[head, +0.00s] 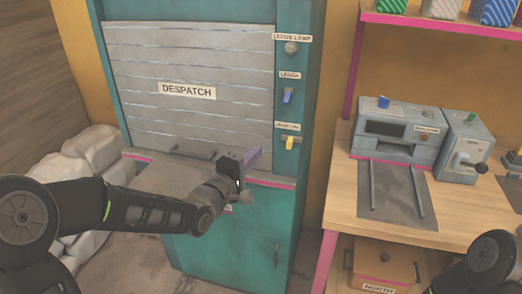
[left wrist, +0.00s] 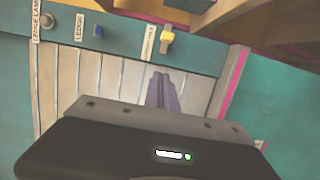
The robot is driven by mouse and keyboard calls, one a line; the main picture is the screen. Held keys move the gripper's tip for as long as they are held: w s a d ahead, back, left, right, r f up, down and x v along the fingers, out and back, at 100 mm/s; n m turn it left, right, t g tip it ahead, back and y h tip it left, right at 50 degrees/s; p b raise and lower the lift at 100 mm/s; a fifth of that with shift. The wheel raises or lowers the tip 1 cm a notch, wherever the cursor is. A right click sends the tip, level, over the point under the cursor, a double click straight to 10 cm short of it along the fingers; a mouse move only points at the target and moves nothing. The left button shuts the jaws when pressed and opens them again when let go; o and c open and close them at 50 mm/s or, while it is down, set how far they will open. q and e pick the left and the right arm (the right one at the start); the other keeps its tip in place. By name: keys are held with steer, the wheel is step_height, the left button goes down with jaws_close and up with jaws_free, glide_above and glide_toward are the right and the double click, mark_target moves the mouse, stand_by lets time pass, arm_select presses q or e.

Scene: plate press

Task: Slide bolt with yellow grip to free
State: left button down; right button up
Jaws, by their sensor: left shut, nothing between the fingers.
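The bolt with the yellow grip (head: 290,143) is on the teal frame to the right of the grey shutter, under a small label too blurred to read. It also shows in the left wrist view (left wrist: 168,36), at the top, beyond the fingertips. I cannot tell which end of its travel it is at. My left gripper (head: 252,157) is in front of the lower right of the shutter, left of the yellow grip and apart from it. Its purple fingers (left wrist: 162,78) are shut and empty. My right gripper is out of view.
A blue grip (head: 287,96) and a round lamp knob (head: 291,48) sit above the yellow grip. The DESPATCH shutter (head: 140,60) is down above a grey ledge (head: 170,178). A wooden table (head: 450,225) with a grey machine (head: 395,135) stands to the right.

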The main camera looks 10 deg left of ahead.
arm_select(q)
steer(key=v, duration=0.4)
steer(key=shift+s+a, duration=0.15)
steer(key=shift+a, duration=0.05)
steer(key=s+d+f+m+g+y, duration=0.1)
steer(key=s+f+m+g, duration=0.35)
steer(key=f, duration=0.85)
steer(key=s+d+f+m+g+y, duration=0.1)
steer(key=s+f+m+g, duration=0.35)
steer(key=f, duration=0.75)
steer(key=s+d+f+m+g+p, duration=0.1)
steer(key=s+d+f+g, duration=0.2)
steer(key=s+f, duration=0.5)
steer(key=s+d+f+m+g+p, duration=0.1)
steer(key=s+d+f+g, duration=0.3)
steer(key=s+f, duration=0.4)
steer(key=s+d+m, duration=0.1)
steer(key=s, duration=0.6)
steer(key=shift+f+m+g+h+p, duration=0.3)
steer(key=shift+f+p, duration=0.1)
